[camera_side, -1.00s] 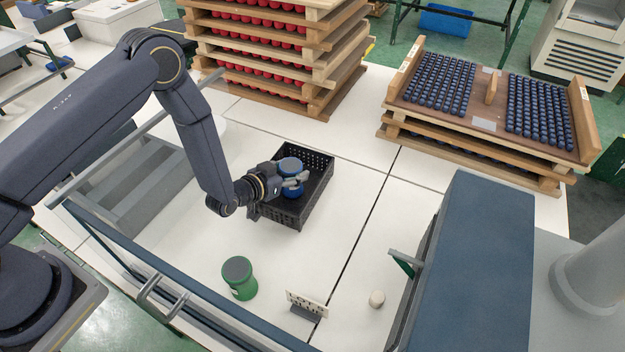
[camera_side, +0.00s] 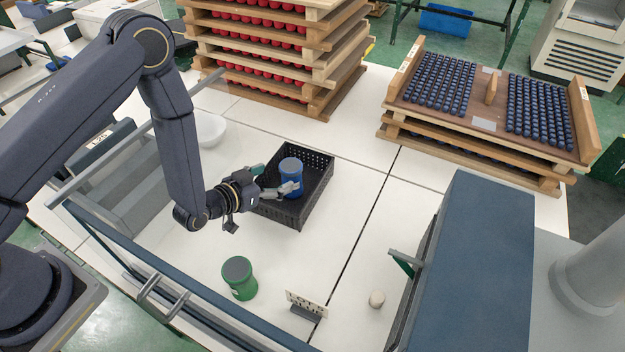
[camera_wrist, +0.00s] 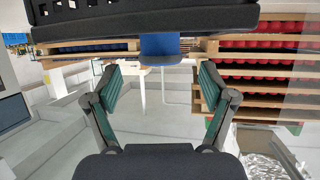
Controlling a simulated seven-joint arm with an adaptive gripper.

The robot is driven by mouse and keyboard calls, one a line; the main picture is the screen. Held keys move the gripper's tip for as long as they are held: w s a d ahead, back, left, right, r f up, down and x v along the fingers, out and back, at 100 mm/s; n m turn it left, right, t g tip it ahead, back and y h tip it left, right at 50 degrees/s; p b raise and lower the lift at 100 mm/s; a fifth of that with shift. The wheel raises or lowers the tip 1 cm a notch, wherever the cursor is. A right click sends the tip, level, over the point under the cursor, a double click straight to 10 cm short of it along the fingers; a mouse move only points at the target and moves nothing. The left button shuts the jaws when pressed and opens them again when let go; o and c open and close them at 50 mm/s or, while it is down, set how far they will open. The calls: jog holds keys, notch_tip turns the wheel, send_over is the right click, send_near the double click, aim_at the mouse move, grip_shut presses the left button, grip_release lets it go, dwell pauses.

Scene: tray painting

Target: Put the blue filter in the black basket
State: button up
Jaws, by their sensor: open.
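The blue filter (camera_side: 291,176) stands upright inside the black basket (camera_side: 318,192), which sits on the white table. My gripper (camera_side: 274,181) is at the basket's left side with its fingers spread. It is open and apart from the filter as far as I can tell. In the wrist view my gripper's two fingers (camera_wrist: 164,92) are wide apart with nothing between them. The basket's dark edge (camera_wrist: 150,24) crosses the top of the wrist view, and a blue part of the filter (camera_wrist: 160,45) shows just below it.
A green filter (camera_side: 239,278) stands on the table in front, near a small sign (camera_side: 306,304) and a small white object (camera_side: 376,298). A white bowl (camera_side: 209,130) is behind my arm. Stacked trays of red pieces (camera_side: 275,60) and blue pieces (camera_side: 490,110) stand at the back.

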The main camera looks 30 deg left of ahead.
jog(key=v, duration=0.4)
jog(key=shift+s+r, duration=0.1)
jog(key=shift+s, duration=0.05)
jog(key=a+r+g+y, duration=0.1)
jog(key=a+r+g, duration=0.15)
jog(key=r, duration=0.65)
jog(key=a+r+g, duration=0.1)
jog(key=a+r, duration=0.2)
jog(key=r, duration=0.5)
jog(key=s+a+r+g, duration=0.1)
jog(key=s+a+r, duration=0.1)
jog(key=s, duration=0.5)
jog(key=s+a+r+n+g+y, duration=0.1)
jog(key=s+a+r+g, duration=0.1)
jog(key=s+r, duration=0.3)
jog(key=s+a+r+n+g, duration=0.1)
jog(key=s+r, duration=0.3)
jog(key=s, duration=0.4)
jog(key=shift+s+a+y, duration=0.3)
jog(key=shift+a, duration=0.45)
